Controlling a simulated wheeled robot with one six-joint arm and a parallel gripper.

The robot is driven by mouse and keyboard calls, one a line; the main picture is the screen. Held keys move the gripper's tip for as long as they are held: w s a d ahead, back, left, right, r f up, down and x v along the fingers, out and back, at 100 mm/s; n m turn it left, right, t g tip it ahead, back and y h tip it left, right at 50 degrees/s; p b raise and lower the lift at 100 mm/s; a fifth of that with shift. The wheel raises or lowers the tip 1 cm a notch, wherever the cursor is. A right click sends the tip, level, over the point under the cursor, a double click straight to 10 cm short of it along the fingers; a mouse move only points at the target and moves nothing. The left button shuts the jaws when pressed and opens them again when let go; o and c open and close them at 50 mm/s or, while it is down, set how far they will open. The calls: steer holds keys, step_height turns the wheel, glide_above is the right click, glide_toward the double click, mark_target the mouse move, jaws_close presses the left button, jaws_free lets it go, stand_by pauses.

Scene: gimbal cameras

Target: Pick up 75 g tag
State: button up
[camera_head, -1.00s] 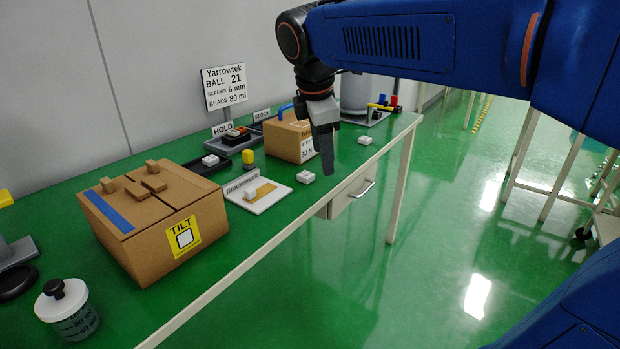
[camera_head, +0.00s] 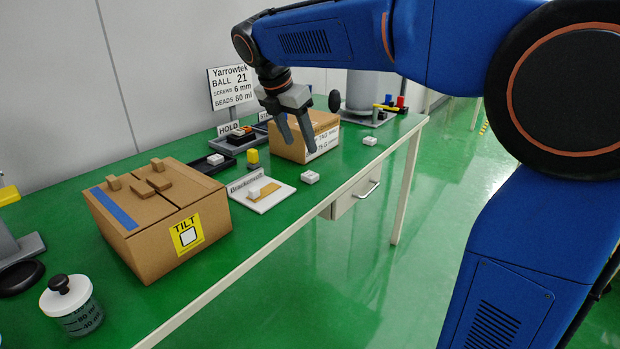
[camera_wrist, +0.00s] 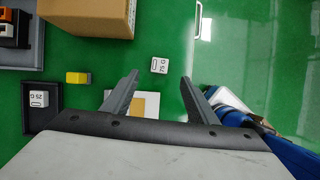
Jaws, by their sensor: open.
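The 75 g tag, a small white block with dark lettering that seems to read 75 G (camera_wrist: 159,66), lies flat on the green table. In the wrist view it sits between and slightly beyond my open fingertips (camera_wrist: 159,78). In the head view the white block below my gripper (camera_head: 300,148) matches it (camera_head: 310,177); its lettering cannot be read there. My gripper is open, empty and above the table, apart from the tag.
A cardboard box (camera_head: 290,138) stands close behind my fingers. A board with a brown patch (camera_head: 265,204) and a yellow block (camera_head: 252,156) lie to the left. A 25 G tag (camera_wrist: 39,98) sits in a dark tray (camera_wrist: 50,119). Another white block (camera_head: 370,141) lies farther right.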

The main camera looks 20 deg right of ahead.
glide_above(310, 174)
steer(key=s+a, duration=0.1)
steer(key=a, duration=0.1)
step_height(310, 174, down, 5)
steer(key=shift+s+f, duration=0.1)
steer(key=shift+f, duration=0.05)
steer(key=shift+a+x, duration=0.2)
steer(key=shift+x, duration=2.5)
steer(key=shift+s, duration=0.15)
steer(key=c, duration=1.1)
